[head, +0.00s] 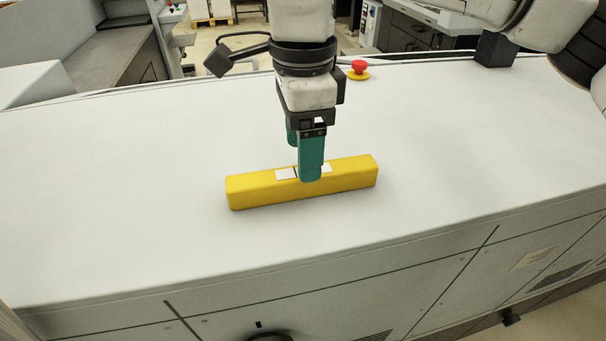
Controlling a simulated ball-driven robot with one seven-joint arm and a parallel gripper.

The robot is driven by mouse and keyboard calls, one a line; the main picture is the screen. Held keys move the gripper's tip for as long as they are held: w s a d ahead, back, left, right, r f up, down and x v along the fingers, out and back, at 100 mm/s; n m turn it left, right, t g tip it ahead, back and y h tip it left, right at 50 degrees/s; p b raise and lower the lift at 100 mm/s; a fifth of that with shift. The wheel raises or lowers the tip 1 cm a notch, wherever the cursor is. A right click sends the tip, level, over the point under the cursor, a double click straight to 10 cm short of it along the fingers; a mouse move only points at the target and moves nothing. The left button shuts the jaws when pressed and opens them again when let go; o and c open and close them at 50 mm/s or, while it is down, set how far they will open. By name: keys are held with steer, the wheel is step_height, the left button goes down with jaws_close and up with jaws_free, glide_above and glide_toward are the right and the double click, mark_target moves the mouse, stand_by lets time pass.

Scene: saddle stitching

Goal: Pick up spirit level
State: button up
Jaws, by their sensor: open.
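The spirit level (346,179) is a yellow bar with white patches near its middle. It lies on the white top of the machine in the head view, its right end a little farther back. My gripper (303,160) points down over the middle of the level, with teal fingers. The nearer finger overlaps the level's top and upper front face in the picture. The other finger is mostly hidden behind it. The gripper is open. I cannot tell whether a finger touches the level.
The white machine top (130,190) is clear on both sides of the level. A red emergency button on a yellow base (358,70) stands at the back edge. A dark block (495,49) sits at the back right. The front edge drops to panels below.

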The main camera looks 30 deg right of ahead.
steer(key=shift+f+p, duration=0.9)
steer(key=shift+f, duration=1.75)
steer(key=shift+c, duration=0.5)
jaws_close()
steer(key=shift+r, duration=0.1)
